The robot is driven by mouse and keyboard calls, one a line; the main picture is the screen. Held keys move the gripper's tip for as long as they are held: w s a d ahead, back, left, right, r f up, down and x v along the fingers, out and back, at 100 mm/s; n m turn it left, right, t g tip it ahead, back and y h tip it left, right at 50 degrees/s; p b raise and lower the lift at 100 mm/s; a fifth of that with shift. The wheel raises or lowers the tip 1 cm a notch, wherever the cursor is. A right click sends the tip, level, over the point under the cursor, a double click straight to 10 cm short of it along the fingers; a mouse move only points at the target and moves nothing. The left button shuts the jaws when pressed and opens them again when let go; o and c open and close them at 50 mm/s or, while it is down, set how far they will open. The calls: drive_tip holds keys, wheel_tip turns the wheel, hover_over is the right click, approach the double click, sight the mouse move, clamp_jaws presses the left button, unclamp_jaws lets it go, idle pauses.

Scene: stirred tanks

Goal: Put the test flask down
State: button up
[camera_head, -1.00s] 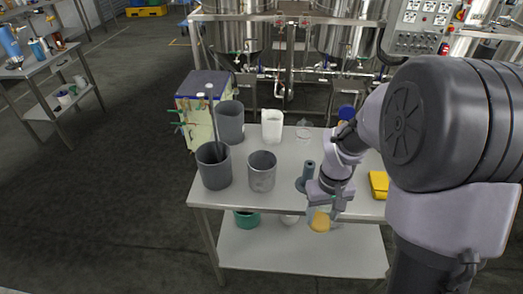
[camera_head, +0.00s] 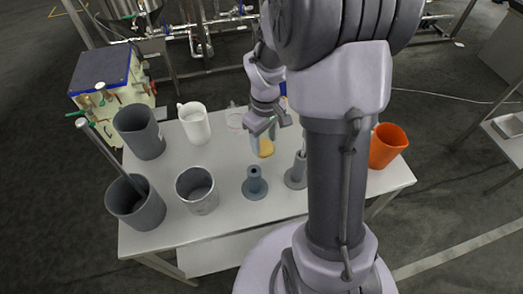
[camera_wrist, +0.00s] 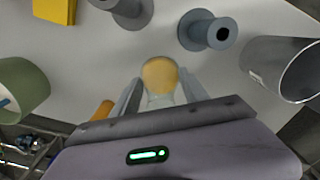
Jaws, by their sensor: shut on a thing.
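The test flask (camera_head: 266,149) shows as a rounded yellow body below my gripper (camera_head: 266,130) in the head view. In the wrist view the flask (camera_wrist: 160,75) is between the two fingers of my gripper (camera_wrist: 161,92), which is shut on it. The flask is over the pale table (camera_head: 235,222); I cannot tell how far its base is from the surface. A grey-blue holder with a round base and an upright neck (camera_head: 254,183) stands in front of it. A second, grey holder (camera_head: 297,172) is to the right, partly behind my arm.
A grey metal beaker (camera_head: 197,190), a dark grey jug (camera_head: 138,132), another grey container with a rod (camera_head: 135,205) and a white jug (camera_head: 194,123) stand at left. An orange jug (camera_head: 387,146) is at right. A yellow block (camera_wrist: 55,10) and green cup (camera_wrist: 22,88) show in the wrist view.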

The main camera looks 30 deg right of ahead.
sight(264, 152)
wheel_tip(264, 152, down, 6)
drive_tip(key=shift+r+b, duration=0.1)
drive_tip(key=shift+b, duration=0.85)
drive_tip(key=shift+f, duration=0.2)
drive_tip(key=o, duration=1.4)
drive_tip(key=shift+o, duration=0.2)
